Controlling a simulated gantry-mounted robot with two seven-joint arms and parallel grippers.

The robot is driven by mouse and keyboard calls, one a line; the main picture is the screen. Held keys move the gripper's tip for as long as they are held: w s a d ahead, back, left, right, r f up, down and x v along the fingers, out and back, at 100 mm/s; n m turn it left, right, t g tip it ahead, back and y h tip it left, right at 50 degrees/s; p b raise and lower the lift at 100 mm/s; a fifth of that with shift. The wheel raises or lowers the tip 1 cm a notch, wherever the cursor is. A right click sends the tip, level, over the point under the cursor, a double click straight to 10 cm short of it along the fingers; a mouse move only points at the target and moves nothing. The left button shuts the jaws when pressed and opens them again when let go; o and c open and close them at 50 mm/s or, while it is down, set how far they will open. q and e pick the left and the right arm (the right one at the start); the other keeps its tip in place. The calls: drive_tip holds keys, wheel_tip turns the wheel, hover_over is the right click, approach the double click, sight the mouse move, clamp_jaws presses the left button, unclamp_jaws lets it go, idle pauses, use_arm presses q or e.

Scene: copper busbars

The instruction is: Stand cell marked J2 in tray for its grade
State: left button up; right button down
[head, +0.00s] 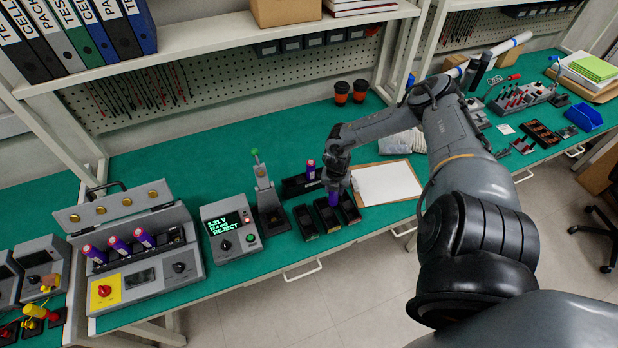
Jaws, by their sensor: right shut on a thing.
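My right gripper (335,183) is shut on a purple cell (333,199), held upright over the black trays; its lower end shows below the fingers. I cannot tell whether the cell touches a tray floor. Three small black trays stand in a row: left tray (305,224), middle tray (326,219) and right tray (350,211). The held cell appears at the middle tray. Its marking and the tray labels are not readable. A tester (231,227) shows "REJECT" in green letters. My left gripper is out of view.
Another purple cell (311,168) stands in a black rack (293,187) behind the trays. A charger case (139,251) at left holds three purple cells. A stand with a green-tipped lever (265,190) is beside the tester. A clipboard (389,183) lies right of the trays.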

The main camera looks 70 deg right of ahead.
drive_tip(key=s+f+b, duration=0.2)
drive_tip(key=s+f, duration=0.1)
drive_tip(key=s, duration=0.5)
drive_tip(key=shift+s+d+f, duration=0.15)
drive_tip(key=shift+d, duration=0.15)
idle(0.4)
wheel_tip(320, 180, down, 3)
drive_tip(key=shift+b, duration=1.1)
drive_tip(key=shift+f, duration=0.15)
drive_tip(key=shift+f, duration=0.2)
